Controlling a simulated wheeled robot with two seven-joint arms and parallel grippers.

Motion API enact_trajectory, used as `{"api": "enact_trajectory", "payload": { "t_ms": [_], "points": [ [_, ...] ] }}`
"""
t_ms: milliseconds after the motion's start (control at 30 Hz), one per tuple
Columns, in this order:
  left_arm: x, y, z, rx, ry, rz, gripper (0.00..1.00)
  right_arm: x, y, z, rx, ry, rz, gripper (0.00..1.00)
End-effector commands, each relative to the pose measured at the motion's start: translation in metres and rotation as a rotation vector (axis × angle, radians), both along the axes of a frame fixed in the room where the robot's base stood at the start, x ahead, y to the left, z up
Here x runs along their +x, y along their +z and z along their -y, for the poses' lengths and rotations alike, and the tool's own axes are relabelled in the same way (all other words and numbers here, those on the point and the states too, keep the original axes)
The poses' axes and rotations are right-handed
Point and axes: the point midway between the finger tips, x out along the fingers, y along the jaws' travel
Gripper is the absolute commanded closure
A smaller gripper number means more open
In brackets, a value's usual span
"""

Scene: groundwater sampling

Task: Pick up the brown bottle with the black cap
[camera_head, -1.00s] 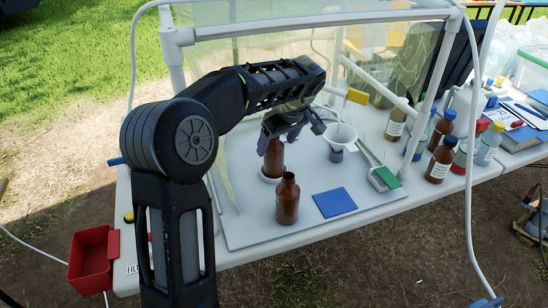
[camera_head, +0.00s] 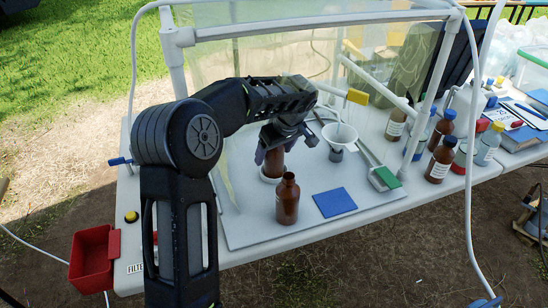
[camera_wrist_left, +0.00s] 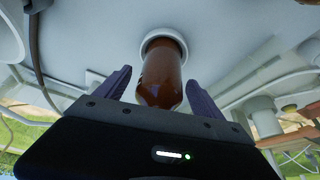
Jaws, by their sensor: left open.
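A brown bottle (camera_head: 273,165) stands on a round white seat (camera_head: 271,179) on the grey board. My left gripper (camera_head: 272,147) is over it from above, its fingers open on either side. The left wrist view shows the bottle (camera_wrist_left: 161,78) between the open purple fingers (camera_wrist_left: 160,92), with gaps on both sides. The bottle's top end is hidden in the head view, and I cannot make out a black cap on it. A second brown bottle (camera_head: 287,203) without a cap stands just in front. My right gripper is not in view.
A blue pad (camera_head: 334,202) lies right of the front bottle. A white funnel (camera_head: 339,134) stands behind. Several brown bottles (camera_head: 440,163) stand at right. A red bin (camera_head: 92,262) is at the left edge. White frame posts (camera_head: 174,61) surround the board.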

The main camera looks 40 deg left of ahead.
Motion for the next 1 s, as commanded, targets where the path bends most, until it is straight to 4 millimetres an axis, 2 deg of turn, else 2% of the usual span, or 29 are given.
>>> {"api": "enact_trajectory", "payload": {
  "t_ms": [367,1000],
  "points": [
    [-0.0001,0.0004,-0.0001,0.0,0.0,0.0,0.23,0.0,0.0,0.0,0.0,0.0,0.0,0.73],
    [-0.0001,0.0004,-0.0001,0.0,0.0,0.0,0.75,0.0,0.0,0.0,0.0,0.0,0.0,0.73]
  ]
}}
